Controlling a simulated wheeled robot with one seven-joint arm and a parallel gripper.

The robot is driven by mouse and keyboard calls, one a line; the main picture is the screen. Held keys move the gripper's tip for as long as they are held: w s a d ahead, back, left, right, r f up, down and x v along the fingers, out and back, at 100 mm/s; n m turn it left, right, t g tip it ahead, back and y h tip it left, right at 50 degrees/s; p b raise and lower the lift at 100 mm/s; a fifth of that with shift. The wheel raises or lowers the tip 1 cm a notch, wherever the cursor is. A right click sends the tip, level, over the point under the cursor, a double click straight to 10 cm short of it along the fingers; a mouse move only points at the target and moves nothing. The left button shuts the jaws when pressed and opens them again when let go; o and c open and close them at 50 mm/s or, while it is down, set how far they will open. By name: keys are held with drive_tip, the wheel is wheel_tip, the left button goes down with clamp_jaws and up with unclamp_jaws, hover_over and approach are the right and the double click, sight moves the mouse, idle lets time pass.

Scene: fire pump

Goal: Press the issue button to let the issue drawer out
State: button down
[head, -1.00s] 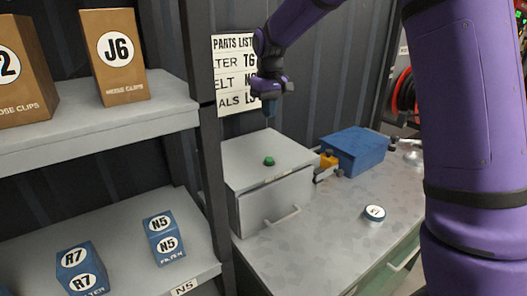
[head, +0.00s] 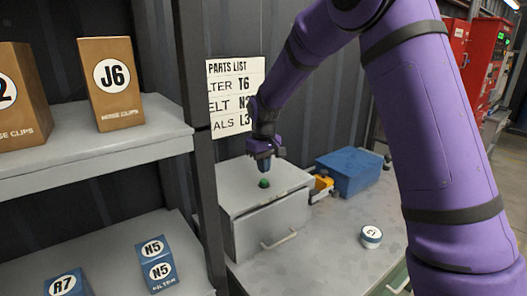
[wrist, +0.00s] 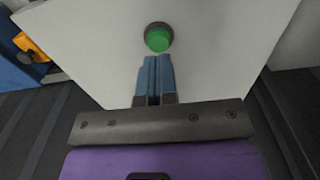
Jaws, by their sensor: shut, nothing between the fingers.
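The issue button is a green dome (head: 264,183) in a dark ring on top of a light grey drawer box (head: 237,197). In the wrist view the button (wrist: 158,38) lies just beyond my fingertips. My gripper (head: 263,170) points down just above the button, shut and empty. Its blue fingers (wrist: 155,62) show together in the wrist view, and a small gap to the button seems to remain. The drawer front (head: 275,225) with its pale handle (head: 280,240) is closed against the box.
A blue box (head: 348,173) and a yellow-orange item (head: 322,183) stand right of the drawer box. A round tin (head: 371,236) sits on the bench (head: 330,250). Shelves with boxes (head: 110,82) and a dark post (head: 208,170) stand at left.

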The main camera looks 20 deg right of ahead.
sight(264, 181)
drive_tip(key=shift+f, duration=1.6)
